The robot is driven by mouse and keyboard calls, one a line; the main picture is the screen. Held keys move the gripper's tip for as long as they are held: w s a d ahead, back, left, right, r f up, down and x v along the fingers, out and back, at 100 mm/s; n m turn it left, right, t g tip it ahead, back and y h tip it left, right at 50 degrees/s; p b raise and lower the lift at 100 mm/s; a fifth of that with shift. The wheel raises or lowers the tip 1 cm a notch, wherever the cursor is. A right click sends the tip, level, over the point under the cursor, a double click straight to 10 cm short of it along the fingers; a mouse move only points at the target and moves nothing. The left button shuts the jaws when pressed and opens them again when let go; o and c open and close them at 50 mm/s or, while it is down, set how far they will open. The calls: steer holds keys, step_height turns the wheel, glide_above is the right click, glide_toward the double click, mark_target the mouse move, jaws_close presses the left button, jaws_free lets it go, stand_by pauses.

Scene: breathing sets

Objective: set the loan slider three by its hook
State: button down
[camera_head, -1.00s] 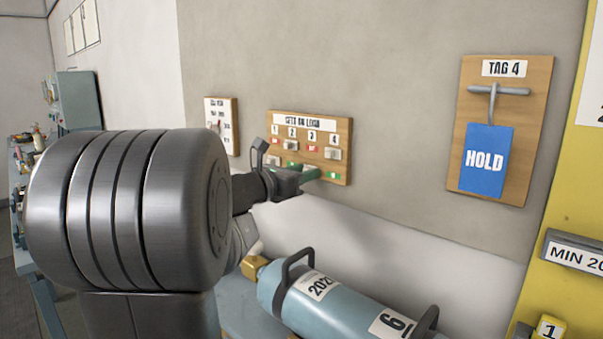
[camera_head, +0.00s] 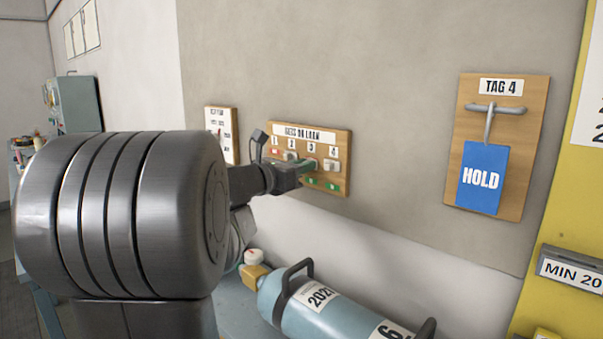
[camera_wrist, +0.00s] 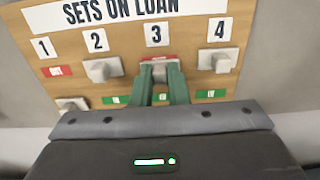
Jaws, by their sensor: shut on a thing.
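The wooden SETS ON LOAN board (camera_head: 340,139) hangs on the wall and also shows in the wrist view (camera_wrist: 185,40). My gripper (camera_wrist: 163,80) has its green fingers shut on slider three (camera_wrist: 160,72), a grey knob under the number 3. A red label shows just above that knob, and a green label (camera_wrist: 160,97) shows between the fingers below. Slider two (camera_wrist: 102,69) and slider four (camera_wrist: 217,60) stand high, with green labels bare below. Slider one (camera_wrist: 72,104) stands low, its red label bare. A hook (camera_head: 490,112) on the TAG 4 board carries a blue HOLD tag (camera_head: 481,177).
A smaller board (camera_head: 221,130) with a white sheet hangs left of the loan board. A blue cylinder (camera_head: 330,305) with black handles lies below. A yellow panel (camera_head: 575,220) stands at the right. The wall between the boards is clear.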

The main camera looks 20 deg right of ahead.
steer(key=shift+r, duration=0.7)
steer(key=c, duration=1.4)
jaws_free()
steer(key=shift+s+a, duration=0.15)
steer(key=shift+a, duration=0.35)
steer(key=v, duration=1.2)
steer(key=shift+s+a+b, duration=0.25)
steer(key=shift+a+b, duration=0.05)
steer(key=shift+a, duration=0.05)
steer(key=shift+d+f, duration=0.1)
